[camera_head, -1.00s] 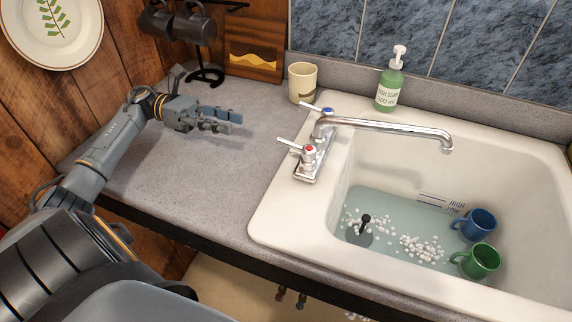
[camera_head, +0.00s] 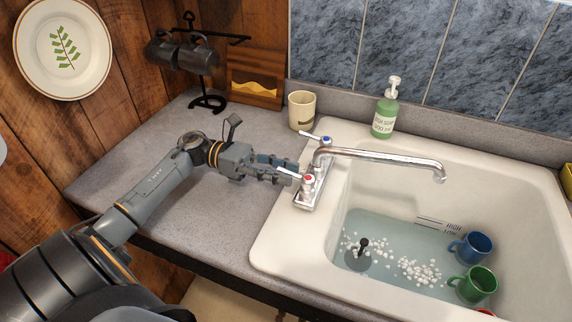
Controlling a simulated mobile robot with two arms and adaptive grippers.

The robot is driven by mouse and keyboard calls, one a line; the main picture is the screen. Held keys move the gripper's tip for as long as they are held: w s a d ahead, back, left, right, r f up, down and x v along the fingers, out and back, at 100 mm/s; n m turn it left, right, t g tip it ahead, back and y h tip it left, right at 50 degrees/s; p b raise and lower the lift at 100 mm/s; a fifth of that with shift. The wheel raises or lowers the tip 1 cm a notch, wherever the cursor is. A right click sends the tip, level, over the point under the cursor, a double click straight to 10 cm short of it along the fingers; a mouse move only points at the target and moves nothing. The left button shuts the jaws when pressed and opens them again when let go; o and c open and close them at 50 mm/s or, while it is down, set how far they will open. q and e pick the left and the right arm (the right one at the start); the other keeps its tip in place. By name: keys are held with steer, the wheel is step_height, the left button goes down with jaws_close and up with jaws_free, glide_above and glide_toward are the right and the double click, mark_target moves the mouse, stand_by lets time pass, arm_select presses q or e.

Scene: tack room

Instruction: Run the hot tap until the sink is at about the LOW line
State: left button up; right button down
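The hot tap (camera_head: 308,182), marked red, has a white-tipped lever pointing left toward my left gripper (camera_head: 287,172). The gripper's fingers are at the lever's end and look apart; contact is unclear. The cold tap (camera_head: 326,141), marked blue, is behind it. The chrome spout (camera_head: 390,156) reaches over the white sink (camera_head: 270,232), with no stream visible from it. Shallow water (camera_head: 395,243) covers the sink bottom, its surface near the lower of the level marks (camera_head: 438,226); the exact level is unclear. My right gripper is out of view.
A blue mug (camera_head: 478,247), a green mug (camera_head: 478,286), white pebble-like bits (camera_head: 418,271) and a dark stopper (camera_head: 361,246) are in the sink. A soap bottle (camera_head: 384,117) and cream cup (camera_head: 302,110) stand behind the taps. The left counter (camera_head: 150,205) has free room.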

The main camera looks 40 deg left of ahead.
arm_select(q)
steer(key=shift+w+d, duration=0.1)
steer(key=shift+d, duration=0.35)
steer(key=shift+c, duration=0.2)
jaws_close()
